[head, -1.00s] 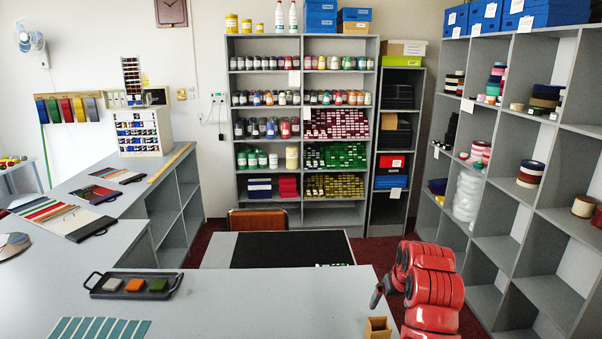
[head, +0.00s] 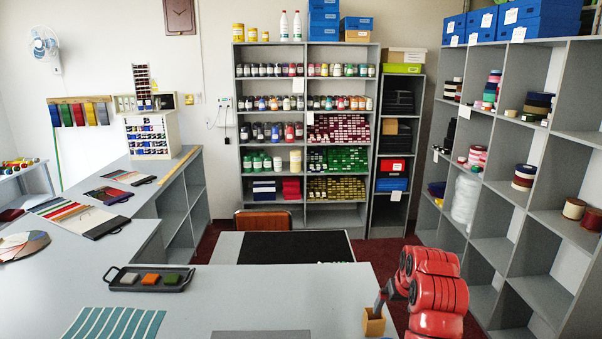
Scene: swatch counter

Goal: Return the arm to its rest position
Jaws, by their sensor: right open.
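My right arm comes in from the lower right with red rounded links. Its dark gripper (head: 381,299) is small in the head view and points down just above the small wooden box (head: 374,325) near the counter's right end. The jaws are open; I see nothing held between them. Whether the fingertips touch the box or stand behind its rim I cannot tell. My left gripper is out of the picture.
The grey counter (head: 300,295) is mostly clear. Grey open shelves (head: 550,225) stand right of my arm. A black-topped desk (head: 225,247) stands behind the counter.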

